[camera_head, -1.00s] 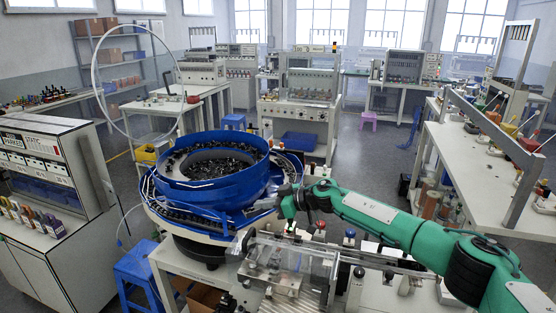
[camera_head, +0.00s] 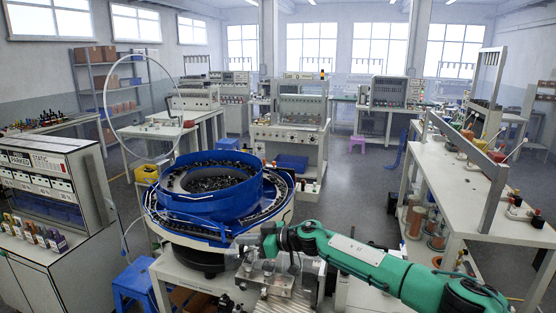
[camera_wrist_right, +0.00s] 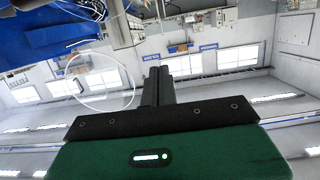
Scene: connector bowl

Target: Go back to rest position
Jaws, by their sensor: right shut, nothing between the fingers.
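My right arm, green and black, comes in from the right in the head view. Its gripper (camera_head: 240,245) is small there, in front of the lower right side of the blue connector bowl (camera_head: 215,207). In the right wrist view the two dark fingers (camera_wrist_right: 158,74) are together with nothing between them. Part of the blue bowl (camera_wrist_right: 40,35) shows at the upper left of that view, apart from the fingers. My left gripper is not in view.
A clear-covered fixture (camera_head: 270,278) lies under the right gripper and forearm. A long workbench (camera_head: 455,190) stands on the right. A white cabinet (camera_head: 45,250) and a blue stool (camera_head: 135,285) are on the left. Open floor (camera_head: 350,200) lies beyond the bowl.

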